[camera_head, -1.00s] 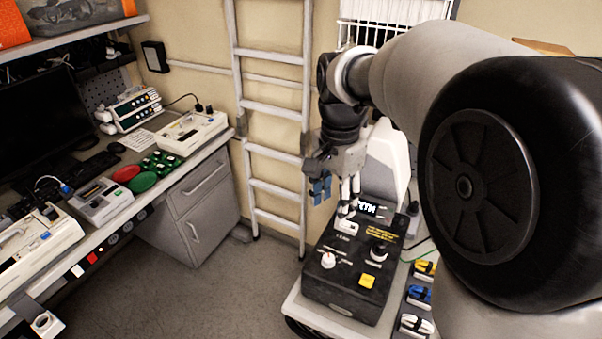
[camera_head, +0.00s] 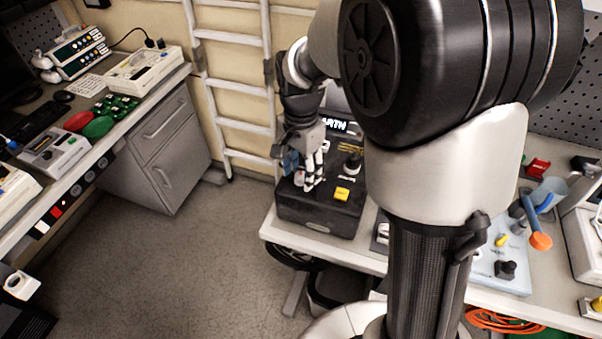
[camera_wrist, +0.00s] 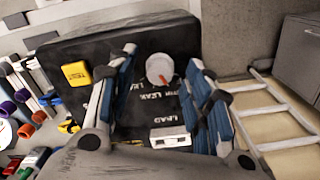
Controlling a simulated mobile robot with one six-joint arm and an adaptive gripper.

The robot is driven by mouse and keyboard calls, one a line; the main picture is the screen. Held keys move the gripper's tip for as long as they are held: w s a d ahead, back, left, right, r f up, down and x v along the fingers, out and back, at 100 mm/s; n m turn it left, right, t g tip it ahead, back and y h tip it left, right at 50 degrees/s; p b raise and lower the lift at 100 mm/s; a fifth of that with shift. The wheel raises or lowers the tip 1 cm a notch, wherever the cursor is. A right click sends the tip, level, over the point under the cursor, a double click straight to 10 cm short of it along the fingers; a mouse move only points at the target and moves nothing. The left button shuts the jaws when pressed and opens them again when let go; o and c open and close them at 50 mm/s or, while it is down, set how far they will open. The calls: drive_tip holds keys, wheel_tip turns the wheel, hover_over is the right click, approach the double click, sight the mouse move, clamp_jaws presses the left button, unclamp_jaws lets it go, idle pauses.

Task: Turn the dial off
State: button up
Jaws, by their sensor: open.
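The black device box (camera_head: 318,218) stands on a bench, with a lit display at its back. A white round dial (camera_wrist: 160,69) with an orange-red pointer mark sits on its top panel, near printed "LEAK" labels. My gripper (camera_head: 310,186) points down at the panel's left part. In the wrist view, my gripper (camera_wrist: 162,57) is open, with one blue-padded finger on each side of the dial. The dial lies between the fingers in that picture; I cannot tell whether they touch it. In the head view the dial (camera_head: 299,177) is partly hidden by my fingers.
A yellow button (camera_head: 342,194) and a black knob (camera_head: 352,163) are on the same panel; the wrist view shows a white rocker switch (camera_wrist: 170,137). A ladder (camera_head: 235,85) stands behind. Other instruments fill the benches left and right. The floor at front left is clear.

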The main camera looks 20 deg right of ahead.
drive_tip(key=shift+f, duration=0.25)
drive_tip(key=shift+c, duration=0.5)
drive_tip(key=c, duration=1)
